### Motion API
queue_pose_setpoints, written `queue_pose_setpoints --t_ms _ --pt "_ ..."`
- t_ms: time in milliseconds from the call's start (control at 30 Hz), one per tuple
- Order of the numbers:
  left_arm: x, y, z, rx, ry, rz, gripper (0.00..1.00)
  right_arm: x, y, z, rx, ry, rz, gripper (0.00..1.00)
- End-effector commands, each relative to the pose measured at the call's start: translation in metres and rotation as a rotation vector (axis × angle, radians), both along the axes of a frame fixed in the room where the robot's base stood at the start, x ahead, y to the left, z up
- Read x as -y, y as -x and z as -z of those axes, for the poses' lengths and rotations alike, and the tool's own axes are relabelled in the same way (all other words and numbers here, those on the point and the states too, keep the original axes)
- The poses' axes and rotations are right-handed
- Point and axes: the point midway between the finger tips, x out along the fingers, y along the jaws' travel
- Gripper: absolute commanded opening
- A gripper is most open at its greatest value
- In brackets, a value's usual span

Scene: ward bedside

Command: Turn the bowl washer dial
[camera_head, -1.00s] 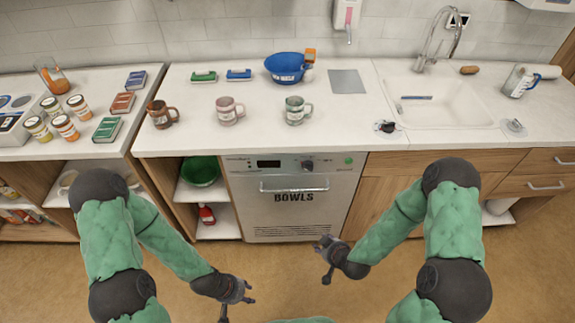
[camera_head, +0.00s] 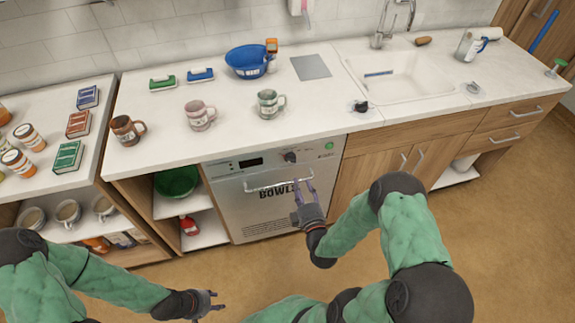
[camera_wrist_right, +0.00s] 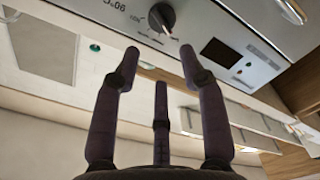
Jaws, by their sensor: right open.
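The bowl washer (camera_head: 262,208) is a silver front-panel machine marked BOWLS, set under the counter. Its dark round dial (camera_head: 290,157) sits on the top panel, right of a small black display. The dial also shows at the top of the right wrist view (camera_wrist_right: 160,17), just beyond my fingertips. My right gripper (camera_head: 303,188) is open and empty in front of the washer, near the right end of its handle (camera_head: 270,186), below the dial. Its spread fingers show in the right wrist view (camera_wrist_right: 159,62), apart from the dial. My left gripper (camera_head: 217,300) is open and empty, low over the floor.
The washer's bar handle sticks out below the dial. Mugs, a blue bowl (camera_head: 248,62) and a sink (camera_head: 400,78) are on the counter above. Open shelves with a green bowl (camera_head: 177,181) lie left of the washer. The floor in front is clear.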

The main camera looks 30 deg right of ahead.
Motion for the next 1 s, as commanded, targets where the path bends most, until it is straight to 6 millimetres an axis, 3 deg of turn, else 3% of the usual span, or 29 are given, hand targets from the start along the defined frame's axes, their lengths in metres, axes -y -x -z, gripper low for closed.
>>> queue_pose_setpoints --t_ms 500,700,1000 --pt "0.000 0.000 0.021 0.000 0.000 0.000 0.40 0.018 -0.081 0.001 0.000 -0.004 -0.003 0.42" --pt "0.000 0.000 0.024 0.000 0.000 0.000 0.40 0.022 -0.094 0.001 -0.001 -0.005 -0.002 0.42" --pt "0.000 0.000 0.023 0.000 0.000 0.000 0.40 0.022 -0.096 0.000 -0.002 -0.006 -0.001 0.42"
